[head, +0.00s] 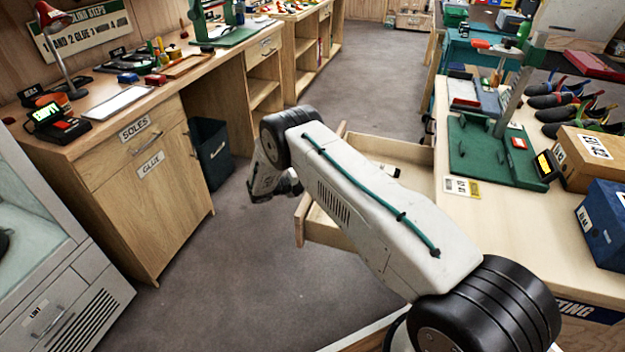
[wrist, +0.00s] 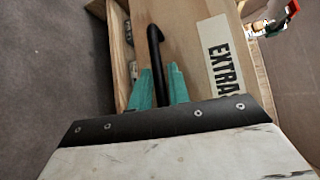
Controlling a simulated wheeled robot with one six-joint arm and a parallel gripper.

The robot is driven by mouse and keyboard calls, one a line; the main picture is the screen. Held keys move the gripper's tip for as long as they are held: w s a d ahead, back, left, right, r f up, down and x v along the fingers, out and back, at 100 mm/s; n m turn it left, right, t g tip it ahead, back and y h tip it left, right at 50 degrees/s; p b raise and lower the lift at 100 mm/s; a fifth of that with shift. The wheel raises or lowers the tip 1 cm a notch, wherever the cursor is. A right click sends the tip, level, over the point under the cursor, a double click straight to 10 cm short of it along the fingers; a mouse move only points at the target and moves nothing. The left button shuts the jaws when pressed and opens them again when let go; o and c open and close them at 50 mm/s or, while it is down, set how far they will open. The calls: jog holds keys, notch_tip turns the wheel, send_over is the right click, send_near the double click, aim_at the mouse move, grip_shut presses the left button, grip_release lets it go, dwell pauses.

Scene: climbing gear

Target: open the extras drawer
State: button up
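The extras drawer (head: 335,232) stands pulled out from the right-hand bench in the head view, and my arm crosses over it. A small black-and-white item (head: 388,170) lies inside. In the wrist view the drawer front (wrist: 190,30) fills the middle, with a white label (wrist: 222,65) reading "EXTRA", its end cut off by my gripper's body. The black bar handle (wrist: 154,45) runs between the teal fingers of my gripper (wrist: 161,82). The fingers are close against both sides of the handle. In the head view the fingers and handle are hidden behind my arm.
The bench top (head: 455,215) at right carries a green stand (head: 490,155), climbing shoes and boxes. At left is a wooden cabinet (head: 150,200) with a dark bin (head: 210,150) beside it. Grey floor lies clear between the cabinet and the drawer.

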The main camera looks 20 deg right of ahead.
jog(key=shift+o, duration=0.8)
jog(key=a+r, duration=0.1)
jog(key=a, duration=0.6)
jog(key=shift+a, duration=0.35)
jog(key=shift+s+r, duration=0.1)
